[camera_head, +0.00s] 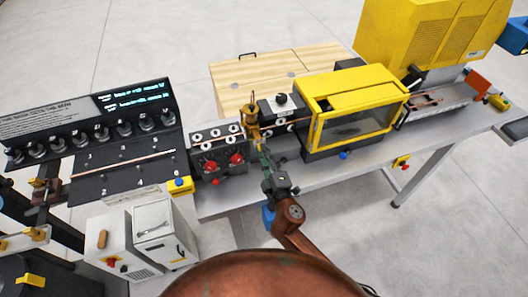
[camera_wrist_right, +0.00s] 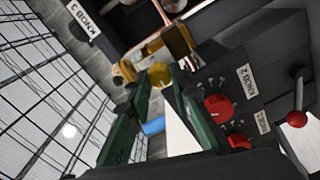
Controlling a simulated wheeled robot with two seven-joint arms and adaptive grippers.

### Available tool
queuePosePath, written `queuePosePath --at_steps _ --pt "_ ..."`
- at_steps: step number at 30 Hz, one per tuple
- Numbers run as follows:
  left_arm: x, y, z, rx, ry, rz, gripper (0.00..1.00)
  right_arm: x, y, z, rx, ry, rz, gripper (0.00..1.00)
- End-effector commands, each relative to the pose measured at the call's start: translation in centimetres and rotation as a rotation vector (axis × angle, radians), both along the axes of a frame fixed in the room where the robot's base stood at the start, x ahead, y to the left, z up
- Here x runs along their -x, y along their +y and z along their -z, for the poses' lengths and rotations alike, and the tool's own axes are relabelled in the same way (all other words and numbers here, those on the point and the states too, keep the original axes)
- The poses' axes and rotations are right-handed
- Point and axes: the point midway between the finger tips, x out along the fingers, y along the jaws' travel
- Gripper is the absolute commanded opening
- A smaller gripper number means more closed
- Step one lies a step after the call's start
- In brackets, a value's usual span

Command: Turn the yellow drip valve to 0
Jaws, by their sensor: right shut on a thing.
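The yellow drip valve (camera_wrist_right: 160,75) shows in the right wrist view as a small round yellow knob between the tips of my right gripper (camera_wrist_right: 163,88). The gripper's green fingers are shut on it. In the head view my right gripper (camera_head: 261,149) reaches up from below to the base of the amber drip cup (camera_head: 251,114). The valve knob is mostly hidden by the fingers there. I cannot read a 0 mark or the valve's setting. My left gripper is not in view.
A control block with red knobs (camera_head: 210,166) stands just left of the gripper; a red knob (camera_wrist_right: 218,107) and a red-balled lever (camera_wrist_right: 298,88) show close by in the wrist view. A yellow-framed machine (camera_head: 362,92) stands right. A copper tube (camera_head: 125,164) lies on the left panel.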

Motion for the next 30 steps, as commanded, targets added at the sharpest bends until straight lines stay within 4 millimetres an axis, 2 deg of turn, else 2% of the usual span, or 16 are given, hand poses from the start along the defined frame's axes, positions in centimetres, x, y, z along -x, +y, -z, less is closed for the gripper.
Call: queuePosePath --at_steps 20,21,28,30 --pt "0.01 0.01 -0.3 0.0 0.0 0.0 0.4 0.05 0.12 0.04 0.063 -0.02 -0.003 0.0" --pt "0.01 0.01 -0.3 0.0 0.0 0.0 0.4 0.05 0.12 0.04 0.063 -0.02 -0.003 0.21" --pt "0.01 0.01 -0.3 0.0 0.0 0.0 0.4 0.03 0.06 0.03 0.062 -0.02 -0.001 0.37" --pt "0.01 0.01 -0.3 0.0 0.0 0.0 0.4 0.02 0.04 0.03 0.062 -0.02 -0.001 0.37"
